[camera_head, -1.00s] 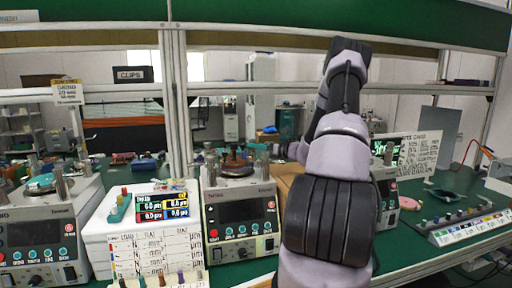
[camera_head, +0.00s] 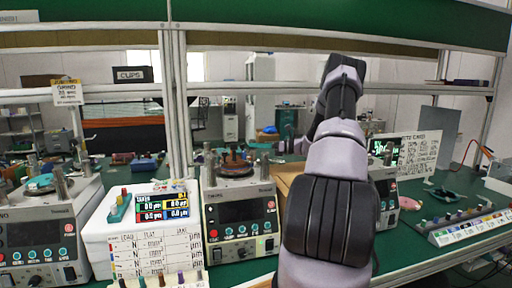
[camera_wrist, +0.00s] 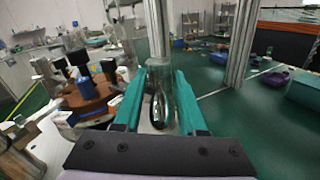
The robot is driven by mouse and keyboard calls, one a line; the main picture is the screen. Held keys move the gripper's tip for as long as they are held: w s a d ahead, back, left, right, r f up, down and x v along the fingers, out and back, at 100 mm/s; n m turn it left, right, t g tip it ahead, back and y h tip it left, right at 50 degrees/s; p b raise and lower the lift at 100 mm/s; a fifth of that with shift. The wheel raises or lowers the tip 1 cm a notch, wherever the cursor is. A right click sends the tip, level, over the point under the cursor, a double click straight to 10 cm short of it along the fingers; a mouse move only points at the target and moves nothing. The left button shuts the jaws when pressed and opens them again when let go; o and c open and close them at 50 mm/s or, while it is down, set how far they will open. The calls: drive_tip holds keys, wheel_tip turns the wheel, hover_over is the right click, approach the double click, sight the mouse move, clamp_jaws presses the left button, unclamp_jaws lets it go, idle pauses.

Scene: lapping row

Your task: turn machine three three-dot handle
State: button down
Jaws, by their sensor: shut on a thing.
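In the wrist view, my gripper (camera_wrist: 159,78) has two teal fingers closed on an upright, grey metallic handle (camera_wrist: 160,100). No dot marks can be read on it. To its left is the machine's round brown plate (camera_wrist: 88,98), with a blue piece and grey cylinders on and around it. In the head view, the middle lapping machine (camera_head: 240,218) has a reddish-brown plate on top and a dark screen with buttons in front. My arm crosses right of it, and I cannot clearly make out my fingers or the held handle there. Which machine is number three is not readable.
Another machine (camera_head: 40,240) stands at the left, and one at the right is partly behind my arm. A white box (camera_head: 150,220) with a coloured display and a chart stands between the left and middle machines. A rack of coloured pieces (camera_head: 470,226) lies at the right.

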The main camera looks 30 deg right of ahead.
drive_tip(key=shift+w+d+n+g+y, duration=0.15)
drive_tip(key=shift+n+g+y, duration=0.4)
drive_tip(key=shift+n+g, duration=0.4)
drive_tip(key=shift+w+d+n+g+y, duration=0.1)
drive_tip(key=shift+n+g+y, duration=0.5)
drive_tip(key=shift+g, duration=0.55)
drive_tip(key=shift+n+g, duration=0.25)
drive_tip(key=shift+g, duration=0.05)
drive_tip(key=c, duration=0.8)
unclamp_jaws()
drive_tip(key=shift+r, duration=0.1)
wheel_tip(320, 180, up, 10)
drive_tip(key=shift+f, duration=0.1)
